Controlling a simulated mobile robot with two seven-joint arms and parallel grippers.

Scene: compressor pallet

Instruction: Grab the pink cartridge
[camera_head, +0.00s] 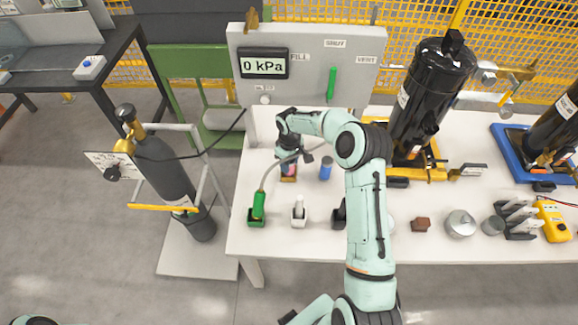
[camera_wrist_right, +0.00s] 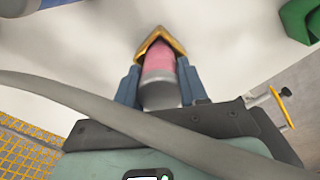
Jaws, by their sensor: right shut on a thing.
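The pink cartridge (camera_wrist_right: 160,62) sits between the two blue-grey fingers of my right gripper (camera_wrist_right: 160,82) in the right wrist view. Its silver end faces the camera, and its far end meets a gold-brown V-shaped holder (camera_wrist_right: 160,37). In the head view my right gripper (camera_head: 289,166) is low over the white table, shut on the cartridge, which is mostly hidden by the gripper. I cannot tell whether the cartridge is clear of the holder. My left gripper is not in view.
A blue cylinder (camera_head: 326,168) stands close right of the gripper. A grey hose (camera_wrist_right: 100,112) crosses in front of the right wrist and leads to a green-handled nozzle (camera_head: 258,206). A white nozzle (camera_head: 299,211) stands nearby. A gauge panel (camera_head: 305,72) rises behind.

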